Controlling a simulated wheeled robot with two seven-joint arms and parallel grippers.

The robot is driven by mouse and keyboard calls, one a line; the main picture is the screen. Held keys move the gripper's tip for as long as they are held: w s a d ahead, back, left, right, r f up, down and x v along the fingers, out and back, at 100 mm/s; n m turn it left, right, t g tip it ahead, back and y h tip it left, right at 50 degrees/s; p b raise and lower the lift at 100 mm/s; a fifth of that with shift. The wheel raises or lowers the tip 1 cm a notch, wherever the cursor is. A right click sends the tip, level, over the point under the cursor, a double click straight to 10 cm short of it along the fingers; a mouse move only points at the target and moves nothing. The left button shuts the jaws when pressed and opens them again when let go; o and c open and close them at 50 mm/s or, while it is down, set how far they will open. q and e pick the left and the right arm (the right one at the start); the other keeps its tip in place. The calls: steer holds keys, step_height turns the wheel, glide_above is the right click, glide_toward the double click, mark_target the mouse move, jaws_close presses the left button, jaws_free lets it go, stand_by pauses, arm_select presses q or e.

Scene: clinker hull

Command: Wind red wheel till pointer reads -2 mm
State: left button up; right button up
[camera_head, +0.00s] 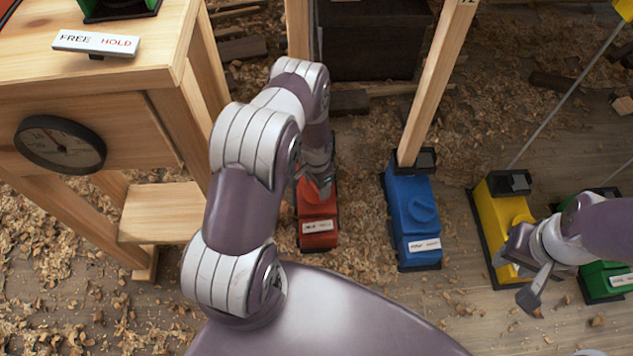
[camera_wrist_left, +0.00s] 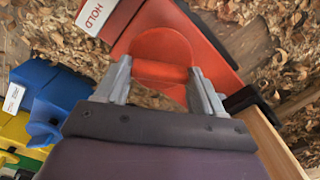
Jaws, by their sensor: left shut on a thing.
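The red jack unit (camera_head: 318,215) stands on the floor at centre, with a white label on its near face. My left gripper (camera_head: 318,182) reaches down onto its top. In the left wrist view the two fingers (camera_wrist_left: 162,80) are shut on the raised grip bar of the round red wheel (camera_wrist_left: 161,46). In the head view my gripper and arm hide most of the wheel. A dark-rimmed dial (camera_head: 60,144) with a pale face and thin pointer is on the wooden stand at left; its reading is too small to tell. My right gripper (camera_head: 524,270) is open and empty by the yellow unit.
A blue unit (camera_head: 412,220), a yellow unit (camera_head: 495,228) and a green unit (camera_head: 602,277) stand to the right. A wooden post (camera_head: 435,80) rises from the blue one. A FREE/HOLD plate (camera_head: 95,43) is on the wooden stand (camera_head: 150,60). Shavings cover the floor.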

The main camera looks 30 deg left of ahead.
arm_select(q)
steer(key=o, duration=1)
steer(key=shift+o, duration=0.2)
step_height(320, 180, up, 13)
steer(key=p, duration=0.7)
steer(key=shift+f, duration=0.15)
